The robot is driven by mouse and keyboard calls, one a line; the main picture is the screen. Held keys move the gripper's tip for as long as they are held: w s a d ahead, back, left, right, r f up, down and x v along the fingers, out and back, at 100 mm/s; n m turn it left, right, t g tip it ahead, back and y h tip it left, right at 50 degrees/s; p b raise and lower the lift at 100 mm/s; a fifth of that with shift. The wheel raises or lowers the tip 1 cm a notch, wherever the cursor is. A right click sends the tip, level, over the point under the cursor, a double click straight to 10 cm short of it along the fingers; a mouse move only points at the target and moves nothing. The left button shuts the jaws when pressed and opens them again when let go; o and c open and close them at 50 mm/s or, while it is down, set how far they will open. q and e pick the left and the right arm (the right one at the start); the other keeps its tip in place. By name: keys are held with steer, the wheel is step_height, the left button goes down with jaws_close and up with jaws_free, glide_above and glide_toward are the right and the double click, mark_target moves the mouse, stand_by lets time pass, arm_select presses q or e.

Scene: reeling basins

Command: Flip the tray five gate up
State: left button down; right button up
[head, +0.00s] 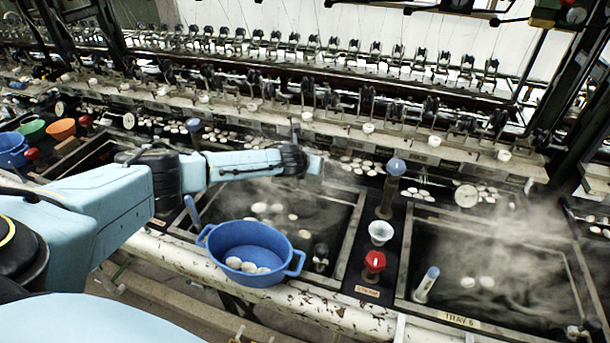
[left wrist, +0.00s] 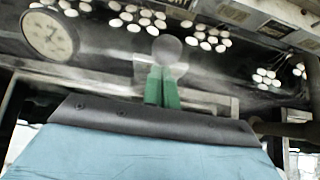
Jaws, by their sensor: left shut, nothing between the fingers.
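My left arm reaches over the middle basin (head: 345,235), and my left gripper (head: 316,165) is at its back edge. In the left wrist view, its green fingers (left wrist: 162,88) are shut with nothing between them. A round grey knob-like disc (left wrist: 167,48) shows just beyond the fingertips, in front of a pale plate. I cannot tell whether they touch, or whether this is the gate. The basin to the right carries a label (head: 458,319) that reads TRAY 6. No tray five label is readable. My right gripper is not in view.
A blue two-handled tub (head: 252,250) with white cocoons sits at the middle basin's front edge. A red knob (head: 374,262), white cup (head: 381,232) and blue-topped post (head: 393,180) stand between basins. Steam hangs over the right basin. A round gauge (left wrist: 47,35) is at the wrist view's left.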

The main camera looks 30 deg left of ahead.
arm_select(q)
steer(key=s+d+r+p, duration=0.1)
steer(key=s+r, duration=0.1)
steer(key=s, duration=0.5)
steer(key=shift+s+d+r, duration=0.15)
steer(key=shift+s+d, duration=0.2)
steer(key=shift+d, duration=0.05)
stand_by(0.6)
